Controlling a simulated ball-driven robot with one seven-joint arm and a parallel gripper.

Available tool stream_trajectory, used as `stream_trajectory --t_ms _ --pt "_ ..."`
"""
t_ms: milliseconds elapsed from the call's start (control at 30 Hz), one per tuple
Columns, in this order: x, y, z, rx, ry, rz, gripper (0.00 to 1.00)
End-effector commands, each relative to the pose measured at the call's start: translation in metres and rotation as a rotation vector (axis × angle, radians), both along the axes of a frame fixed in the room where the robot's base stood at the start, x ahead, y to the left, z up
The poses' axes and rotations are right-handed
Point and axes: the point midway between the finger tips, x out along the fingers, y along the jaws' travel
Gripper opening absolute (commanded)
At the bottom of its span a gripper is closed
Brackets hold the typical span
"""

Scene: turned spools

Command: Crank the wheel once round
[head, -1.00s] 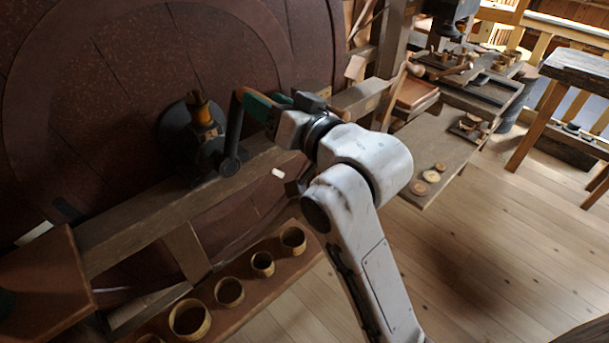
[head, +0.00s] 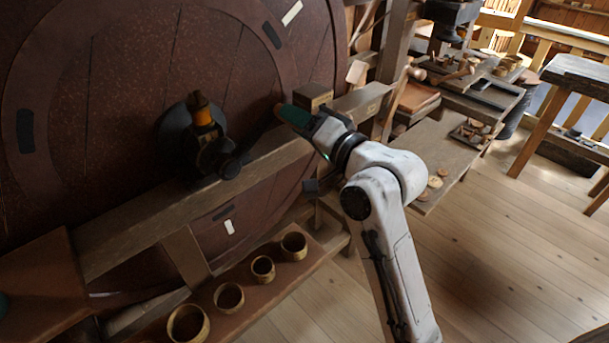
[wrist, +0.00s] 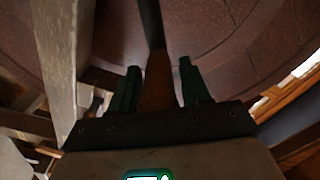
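The wheel (head: 110,90) is a very large dark red-brown disc upright at the left in the head view. Its dark hub (head: 192,145) has an orange-brown cap. A dark crank arm (head: 252,146) slants from near the hub up to the right to my gripper (head: 284,111). In the wrist view a brown wooden crank handle (wrist: 158,85) stands between the two green fingers of my gripper (wrist: 159,66). In the head view the fingers and wrist mostly hide the handle.
A wooden beam (head: 150,213) crosses in front of the wheel below the crank. A shelf (head: 268,297) with several turned wooden cups stands below it. A bench (head: 432,141) with small wooden pieces stands to the right. The plank floor (head: 480,255) at the right front is open.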

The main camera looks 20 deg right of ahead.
Motion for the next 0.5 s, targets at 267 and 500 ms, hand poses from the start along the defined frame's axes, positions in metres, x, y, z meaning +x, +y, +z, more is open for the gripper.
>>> stream_trajectory --t_ms 267,500 --pt "0.004 -0.013 -0.023 0.158 0.056 -0.003 0.47" --pt "0.006 -0.022 -0.048 0.295 0.109 -0.008 0.47"
